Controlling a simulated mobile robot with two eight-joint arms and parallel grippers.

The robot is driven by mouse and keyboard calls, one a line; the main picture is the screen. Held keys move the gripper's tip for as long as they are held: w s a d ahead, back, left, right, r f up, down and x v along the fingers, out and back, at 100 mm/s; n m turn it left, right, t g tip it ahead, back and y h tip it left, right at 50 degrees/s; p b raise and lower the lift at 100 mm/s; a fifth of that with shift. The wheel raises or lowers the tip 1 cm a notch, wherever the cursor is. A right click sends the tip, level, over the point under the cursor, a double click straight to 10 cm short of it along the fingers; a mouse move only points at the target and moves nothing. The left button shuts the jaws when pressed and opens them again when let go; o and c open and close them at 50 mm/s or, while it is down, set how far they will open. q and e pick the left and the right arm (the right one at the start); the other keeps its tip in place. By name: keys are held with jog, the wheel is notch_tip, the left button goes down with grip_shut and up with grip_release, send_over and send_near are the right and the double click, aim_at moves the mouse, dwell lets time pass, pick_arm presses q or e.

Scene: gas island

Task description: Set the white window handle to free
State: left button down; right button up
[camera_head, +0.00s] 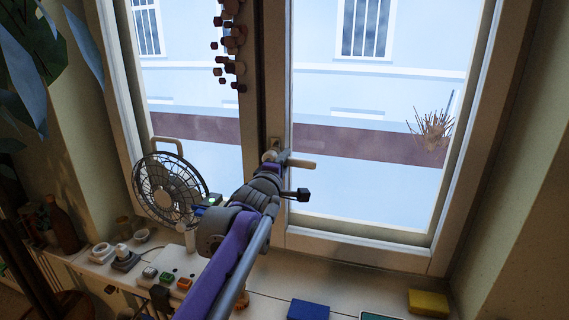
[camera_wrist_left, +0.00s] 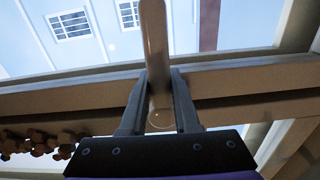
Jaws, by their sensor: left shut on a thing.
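The white window handle (camera_head: 303,164) is on the middle frame of the window. In the head view it lies roughly level, with its free end pointing right. My left gripper (camera_head: 284,158) reaches up to it, and the arm hides part of the frame below. In the left wrist view the handle (camera_wrist_left: 155,40) runs between the two fingers of my left gripper (camera_wrist_left: 160,78), which are shut on it. My right gripper is in neither view.
A desk fan (camera_head: 170,188) stands left of my arm. The sill below holds a white box with coloured switches (camera_head: 182,268), a blue block (camera_head: 308,310) and a yellow block (camera_head: 428,302). A string of brown beads (camera_head: 232,42) hangs by the middle frame.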

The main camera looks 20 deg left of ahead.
pick_arm(q)
jog(key=shift+r+n, duration=0.1)
jog(key=shift+n, duration=0.2)
jog(key=c, duration=0.6)
grip_release()
jog(key=shift+c, duration=0.2)
jog(key=s+b, duration=0.1)
jog(key=s, duration=0.9)
jog(key=shift+s+d, duration=0.4)
jog(key=s+d+f+m+g+p, duration=0.2)
jog(key=s+f+m+g, duration=0.4)
jog(key=s+f, duration=0.8)
jog(key=s+d+f+m+g+h+p, duration=0.1)
jog(key=s+d+f+m+g, duration=0.4)
jog(key=s+f+m, duration=0.8)
notch_tip(320, 180, down, 5)
jog(key=shift+s+d+f+g+p, duration=0.15)
jog(key=shift+s+f+g+p, duration=0.05)
jog(key=shift+s+g+p, duration=0.55)
